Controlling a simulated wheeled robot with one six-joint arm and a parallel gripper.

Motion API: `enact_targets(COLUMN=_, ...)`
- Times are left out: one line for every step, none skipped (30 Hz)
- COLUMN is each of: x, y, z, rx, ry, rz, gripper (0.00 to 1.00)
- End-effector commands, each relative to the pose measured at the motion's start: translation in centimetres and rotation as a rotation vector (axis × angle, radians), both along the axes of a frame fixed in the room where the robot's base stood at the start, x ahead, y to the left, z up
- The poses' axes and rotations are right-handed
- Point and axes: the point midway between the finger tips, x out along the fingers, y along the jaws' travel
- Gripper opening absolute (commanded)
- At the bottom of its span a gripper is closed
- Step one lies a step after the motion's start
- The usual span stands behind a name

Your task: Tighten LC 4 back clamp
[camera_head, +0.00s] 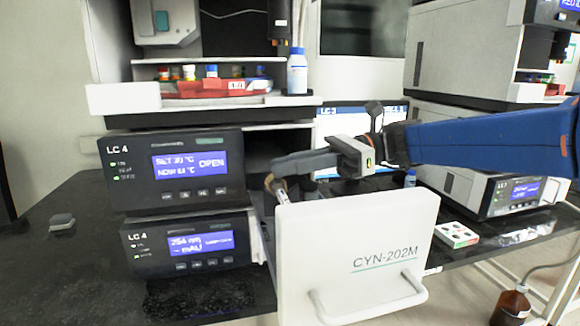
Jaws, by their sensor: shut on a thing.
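The LC 4 stack has two modules with blue displays, the upper one (175,168) reading OPEN and the lower one (190,245) reading 254 nm. Beside them, a white door panel (350,250) marked CYN-202M stands pulled out, with a column compartment behind it. A small metal and tan fitting (281,191) shows at the compartment's left, above the panel's top edge. My gripper (280,164) reaches in from the right, its dark fingers pointing left just above that fitting. The fingers are shut on the back clamp, which they largely hide; its tightness cannot be told.
The panel's white handle (368,306) juts forward. The LC 1 module (515,194) and a small white box (456,235) are at right.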

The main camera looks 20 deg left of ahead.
Motion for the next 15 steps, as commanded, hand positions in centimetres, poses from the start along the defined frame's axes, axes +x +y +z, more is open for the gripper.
enact_targets(x=-0.10, y=0.14, z=0.22, rx=-0.025, ry=-0.020, rz=0.000, gripper=0.00)
enact_targets(x=-0.13, y=0.21, z=0.24, rx=-0.043, ry=-0.031, rz=0.000, gripper=0.00)
enact_targets(x=-0.19, y=0.30, z=0.31, rx=-0.068, ry=-0.045, rz=0.001, gripper=0.00)
enact_targets(x=-0.23, y=0.37, z=0.38, rx=-0.085, ry=-0.057, rz=0.001, gripper=0.00)
enact_targets(x=-0.27, y=0.43, z=0.41, rx=-0.104, ry=-0.067, rz=0.001, gripper=0.00)
enact_targets(x=-0.29, y=0.53, z=0.46, rx=-0.128, ry=-0.083, rz=0.000, gripper=0.00)
enact_targets(x=-0.33, y=0.60, z=0.50, rx=-0.145, ry=-0.094, rz=0.000, gripper=0.00)
enact_targets(x=-0.39, y=0.68, z=0.52, rx=-0.163, ry=-0.103, rz=0.000, gripper=0.00)
enact_targets(x=-0.46, y=0.77, z=0.59, rx=-0.186, ry=-0.118, rz=0.001, gripper=0.00)
enact_targets(x=-0.51, y=0.83, z=0.60, rx=-0.202, ry=-0.127, rz=0.001, gripper=0.00)
enact_targets(x=-0.55, y=0.89, z=0.63, rx=-0.218, ry=-0.137, rz=0.001, gripper=0.00)
enact_targets(x=-0.56, y=0.96, z=0.67, rx=-0.238, ry=-0.149, rz=0.000, gripper=0.00)
enact_targets(x=-0.59, y=1.02, z=0.69, rx=-0.251, ry=-0.156, rz=0.000, gripper=0.00)
enact_targets(x=-0.62, y=1.07, z=0.68, rx=-0.265, ry=-0.165, rz=0.000, gripper=0.00)
enact_targets(x=-0.68, y=1.14, z=0.69, rx=-0.281, ry=-0.175, rz=0.000, gripper=0.00)
